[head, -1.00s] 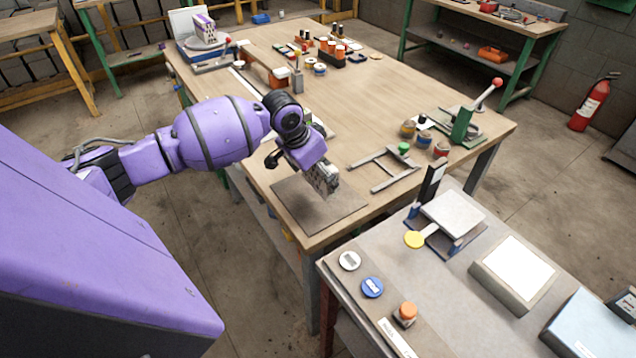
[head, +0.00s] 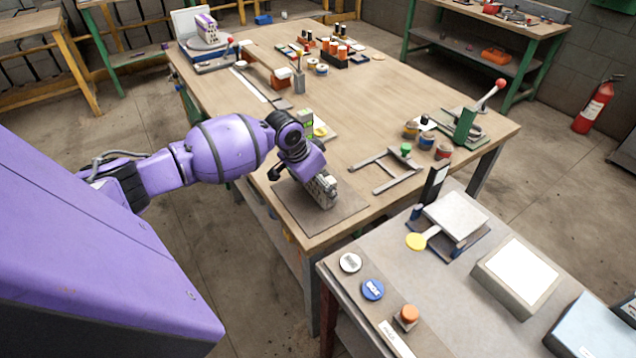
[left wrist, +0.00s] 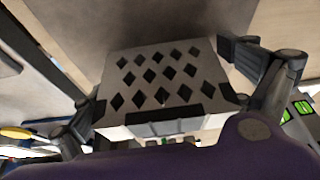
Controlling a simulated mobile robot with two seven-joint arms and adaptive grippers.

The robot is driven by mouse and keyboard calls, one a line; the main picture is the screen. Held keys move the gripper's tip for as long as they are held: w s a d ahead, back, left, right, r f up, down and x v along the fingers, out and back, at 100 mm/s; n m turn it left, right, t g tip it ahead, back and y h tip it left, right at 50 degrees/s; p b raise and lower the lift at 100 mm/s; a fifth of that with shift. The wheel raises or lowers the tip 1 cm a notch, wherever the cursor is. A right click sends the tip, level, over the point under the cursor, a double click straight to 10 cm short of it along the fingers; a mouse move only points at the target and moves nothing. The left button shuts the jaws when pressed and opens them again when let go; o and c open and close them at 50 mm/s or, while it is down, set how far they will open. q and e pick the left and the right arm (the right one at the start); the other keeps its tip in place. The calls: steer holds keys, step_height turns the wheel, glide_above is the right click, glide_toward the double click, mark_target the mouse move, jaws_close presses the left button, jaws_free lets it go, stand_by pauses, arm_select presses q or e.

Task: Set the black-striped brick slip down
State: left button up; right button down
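My left gripper (head: 318,183) points down over the dark grey mat (head: 290,205) at the near end of the wooden bench. A grey brick piece (head: 324,194), seemingly the black-striped brick slip, is between its fingers, low at the mat; whether it touches the mat is hard to tell. In the left wrist view the piece (left wrist: 165,80) shows rows of dark diamond-shaped holes and dark bands on its near side. The fingers (left wrist: 172,100) flank it and appear closed on it. My right gripper is not in view.
A metal frame (head: 384,170) lies right of the mat. Several jars (head: 426,140) and a green lever press (head: 465,125) stand beyond it. A green-and-grey item (head: 306,122) is behind the gripper. A second table (head: 440,300) with buttons is in front. The mat's front part is clear.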

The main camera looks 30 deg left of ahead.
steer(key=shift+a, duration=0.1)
arm_select(q)
steer(key=shift+r, duration=0.3)
steer(key=p+v, duration=0.1)
steer(key=v, duration=1)
steer(key=shift+s+r, duration=0.2)
steer(key=shift+r, duration=0.15)
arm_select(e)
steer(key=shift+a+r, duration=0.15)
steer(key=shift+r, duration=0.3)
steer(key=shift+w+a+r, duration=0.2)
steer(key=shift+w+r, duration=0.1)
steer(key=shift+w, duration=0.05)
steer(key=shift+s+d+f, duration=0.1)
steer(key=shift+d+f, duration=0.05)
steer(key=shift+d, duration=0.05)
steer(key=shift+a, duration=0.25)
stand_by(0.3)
arm_select(q)
steer(key=shift+c, duration=0.5)
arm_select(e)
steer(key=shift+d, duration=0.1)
